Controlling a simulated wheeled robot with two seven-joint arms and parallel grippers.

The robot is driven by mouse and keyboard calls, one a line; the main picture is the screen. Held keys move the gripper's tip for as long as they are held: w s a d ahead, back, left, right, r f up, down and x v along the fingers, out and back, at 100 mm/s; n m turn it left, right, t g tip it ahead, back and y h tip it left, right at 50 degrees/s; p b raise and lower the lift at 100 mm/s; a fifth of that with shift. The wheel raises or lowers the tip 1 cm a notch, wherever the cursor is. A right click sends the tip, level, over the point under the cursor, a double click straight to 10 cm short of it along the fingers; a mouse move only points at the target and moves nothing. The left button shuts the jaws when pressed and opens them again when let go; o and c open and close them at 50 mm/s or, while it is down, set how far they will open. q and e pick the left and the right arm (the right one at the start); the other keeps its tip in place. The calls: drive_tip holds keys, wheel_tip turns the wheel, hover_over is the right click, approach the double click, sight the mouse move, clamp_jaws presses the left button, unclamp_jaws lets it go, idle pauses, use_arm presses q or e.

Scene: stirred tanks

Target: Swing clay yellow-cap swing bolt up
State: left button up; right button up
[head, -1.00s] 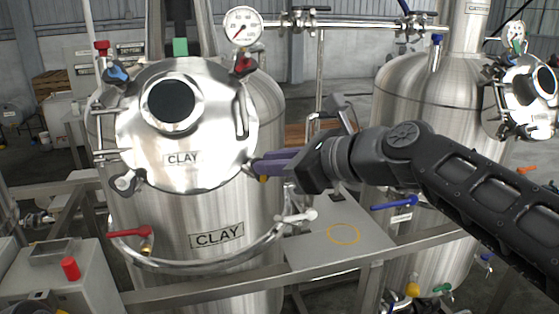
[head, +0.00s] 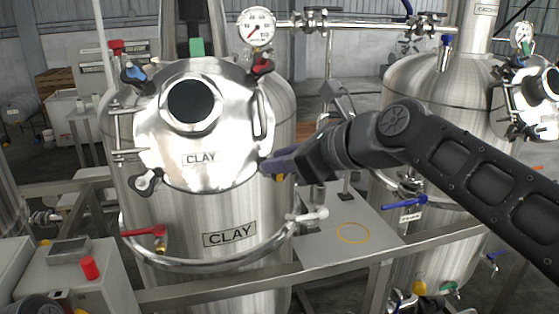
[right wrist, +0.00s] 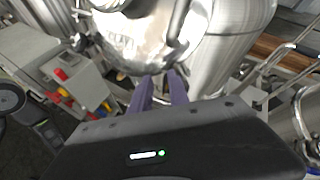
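The clay tank's round steel lid (head: 225,140) is closed, with a dark round window and a CLAY label. The yellow cap (head: 280,177) of the swing bolt shows at the lid's lower right edge, just below my right gripper's fingers. My right gripper (head: 266,165) reaches in from the right, its purple fingers at the lid's rim and hiding most of that bolt. In the right wrist view its two fingers (right wrist: 160,88) stand apart with a gap between them. I cannot make out the bolt in that gap. My left gripper is not in view.
A curved steel pipe (head: 215,264) and a platform with a yellow ring (head: 353,233) lie below. A second tank (head: 425,85) stands right.

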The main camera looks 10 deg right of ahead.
drive_tip(key=shift+d+r, duration=0.1)
drive_tip(key=shift+d, duration=0.2)
drive_tip(key=b+v, duration=0.2)
drive_tip(key=v, duration=0.5)
drive_tip(key=shift+s, duration=0.3)
drive_tip(key=shift+a+r, duration=0.1)
